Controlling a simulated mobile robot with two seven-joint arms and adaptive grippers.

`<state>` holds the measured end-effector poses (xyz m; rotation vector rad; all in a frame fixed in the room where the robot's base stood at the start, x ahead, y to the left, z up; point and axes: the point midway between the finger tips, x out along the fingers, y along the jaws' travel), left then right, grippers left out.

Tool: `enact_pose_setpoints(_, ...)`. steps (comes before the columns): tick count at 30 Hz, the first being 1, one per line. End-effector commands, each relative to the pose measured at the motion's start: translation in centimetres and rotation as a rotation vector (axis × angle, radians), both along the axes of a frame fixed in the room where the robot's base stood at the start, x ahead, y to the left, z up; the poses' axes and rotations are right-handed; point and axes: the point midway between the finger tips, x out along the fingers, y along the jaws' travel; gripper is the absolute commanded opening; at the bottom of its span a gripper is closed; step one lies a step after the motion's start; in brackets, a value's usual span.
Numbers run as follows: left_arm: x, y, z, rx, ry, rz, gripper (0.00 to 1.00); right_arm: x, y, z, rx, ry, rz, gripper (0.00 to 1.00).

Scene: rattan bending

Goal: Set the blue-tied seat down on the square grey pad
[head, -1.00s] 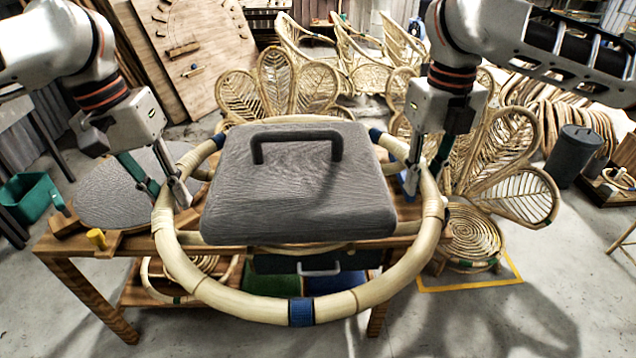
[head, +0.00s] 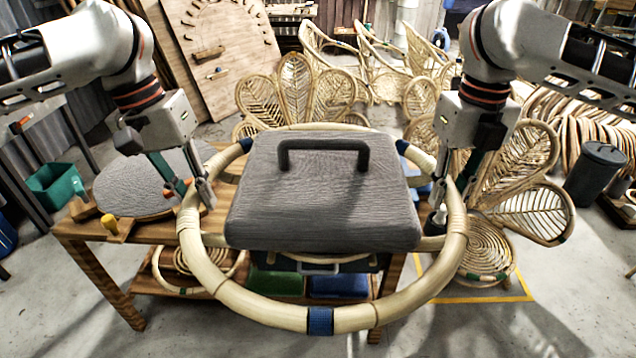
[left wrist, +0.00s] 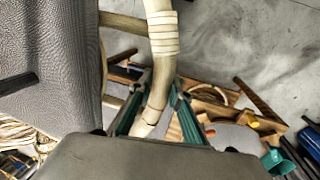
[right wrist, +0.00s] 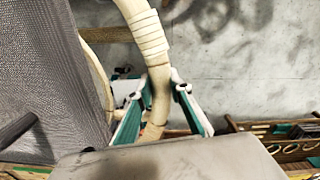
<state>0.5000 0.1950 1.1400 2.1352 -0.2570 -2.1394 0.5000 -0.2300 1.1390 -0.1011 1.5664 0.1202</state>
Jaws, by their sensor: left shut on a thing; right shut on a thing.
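The blue-tied seat is a large pale rattan ring (head: 258,304), held roughly level in front of me, with one blue tie at its near side and two at its far side. A square grey padded block (head: 330,205) with a dark handle lies over the ring's middle and covers the crossbars. I cannot make out another square grey pad. My left gripper (head: 197,192) is shut on the ring's left side, also visible in the left wrist view (left wrist: 161,70). My right gripper (head: 441,210) is shut on its right side, also visible in the right wrist view (right wrist: 159,80).
A wooden table (head: 92,232) stands behind and below the ring, with a rounded grey board (head: 135,195) at its left. A green-tied rattan chair (head: 480,248) stands at the right over a yellow floor outline (head: 512,297). A dark bin (head: 597,172) stands further right.

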Motion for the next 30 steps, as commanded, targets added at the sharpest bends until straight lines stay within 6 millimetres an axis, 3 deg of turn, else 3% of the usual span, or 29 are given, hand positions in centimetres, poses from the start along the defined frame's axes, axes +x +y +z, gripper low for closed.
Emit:
enact_pose_setpoints(14, 0.7, 0.4, -0.7, 0.006, -0.004, 0.006, 0.00, 0.6, -0.3, -0.7, -0.005, -0.001, 0.001, 0.00)
enact_pose_setpoints(30, 4.1, 0.3, -5.5, 0.006, -0.003, 0.005, 0.00, 3.9, -0.3, -5.5, -0.005, -0.001, 0.001, 0.00)
